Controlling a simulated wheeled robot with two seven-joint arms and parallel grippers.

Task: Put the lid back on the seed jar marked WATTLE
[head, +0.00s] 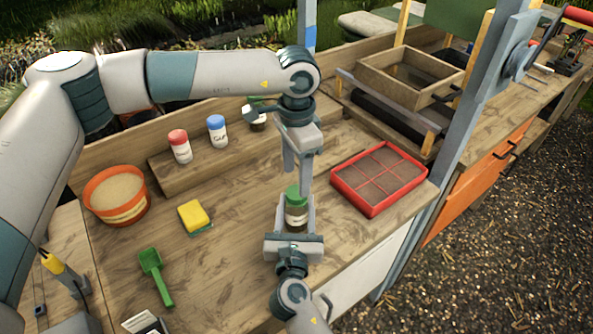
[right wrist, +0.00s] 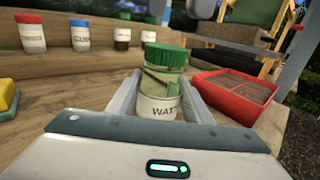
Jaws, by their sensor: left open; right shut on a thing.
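The jar marked WATT, the rest of its label turned away, stands on the bench in the head view (head: 296,216) and the right wrist view (right wrist: 158,104). It is clear glass with a white label and dark contents. A green lid (head: 295,193) is on its mouth, also in the right wrist view (right wrist: 166,56); I cannot tell whether it is fully seated. My right gripper (head: 297,207) is shut around the jar body from the front. My left gripper (head: 297,180) is open, pointing down just above and beside the lid.
A red seed tray (head: 378,178) is to the right. A sponge (head: 194,215), green scoop (head: 155,277) and orange-rimmed sieve (head: 117,195) lie left.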

